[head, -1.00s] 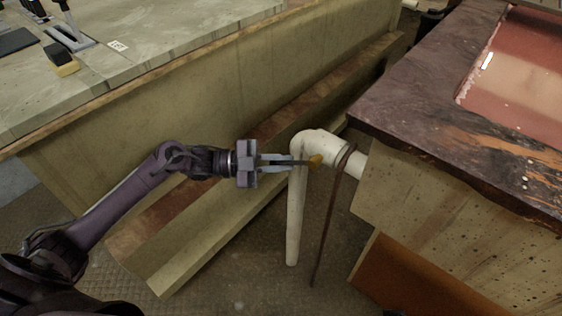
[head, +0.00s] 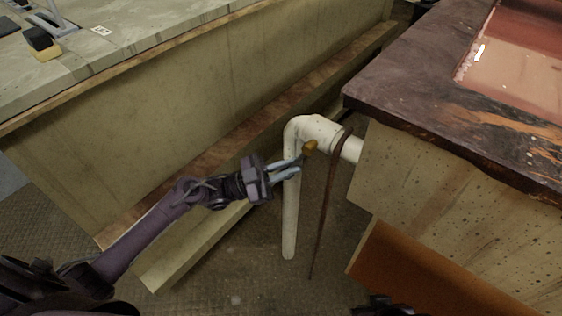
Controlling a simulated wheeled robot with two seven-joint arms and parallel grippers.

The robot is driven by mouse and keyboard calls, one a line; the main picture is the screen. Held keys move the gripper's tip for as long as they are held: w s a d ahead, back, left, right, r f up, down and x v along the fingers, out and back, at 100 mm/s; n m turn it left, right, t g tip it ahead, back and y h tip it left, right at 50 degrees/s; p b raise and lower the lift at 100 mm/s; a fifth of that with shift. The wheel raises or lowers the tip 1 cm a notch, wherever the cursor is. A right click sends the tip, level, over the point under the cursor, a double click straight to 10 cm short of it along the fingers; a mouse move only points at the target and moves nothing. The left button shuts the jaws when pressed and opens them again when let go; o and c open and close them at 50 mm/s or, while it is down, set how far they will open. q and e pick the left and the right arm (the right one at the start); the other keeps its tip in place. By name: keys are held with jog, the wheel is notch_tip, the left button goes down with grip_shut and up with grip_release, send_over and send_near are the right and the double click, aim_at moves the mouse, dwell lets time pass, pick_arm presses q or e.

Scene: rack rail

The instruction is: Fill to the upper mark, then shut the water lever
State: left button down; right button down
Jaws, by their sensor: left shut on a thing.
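A white pipe (head: 291,215) comes out of the tank's side, bends and runs down towards the floor. A small brass-orange lever piece (head: 310,146) shows at the pipe's elbow. My left gripper (head: 297,166) is at the pipe just below and left of it, its fingers pointing up and right, shut on the water lever; the grip itself is small and partly hidden. The tank (head: 400,85) at the right has a dark stained rim and a reddish, glossy inside (head: 525,45). A small white streak (head: 480,53) shows near its inner edge; I cannot make out level marks.
A dark thin hose or strap (head: 328,205) loops over the pipe and hangs to the floor. A long workbench (head: 180,110) with a ledge stands at the left, holding a yellow-black block (head: 43,45). An orange-brown panel (head: 420,270) lies low at the right. Floor below the pipe is open.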

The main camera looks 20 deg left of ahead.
pick_arm(q)
jog(key=shift+s+d+f+n+t, duration=0.25)
jog(key=shift+d+n+t, duration=0.35)
jog(key=shift+n+t, duration=0.45)
jog(key=shift+s+d+f+n+t, duration=0.2)
jog(key=shift+d+n+t, duration=0.4)
jog(key=shift+n+t, duration=0.45)
jog(key=shift+s+d+f+n+t, duration=0.2)
jog(key=shift+d+n+t, duration=0.5)
jog(key=shift+n, duration=0.5)
pick_arm(e)
jog(key=shift+a, duration=0.2)
pick_arm(q)
jog(key=shift+s, duration=0.1)
jog(key=c, duration=1.8)
grip_release()
jog(key=shift+a, duration=0.1)
jog(key=b+v, duration=0.1)
jog(key=v, duration=0.6)
jog(key=shift+s+a+f, duration=0.15)
jog(key=shift+f, duration=0.15)
pick_arm(e)
jog(key=shift+w+a+f+t+y, duration=0.1)
jog(key=shift+w+a+t+y, duration=0.1)
jog(key=shift+a+t+y, duration=0.3)
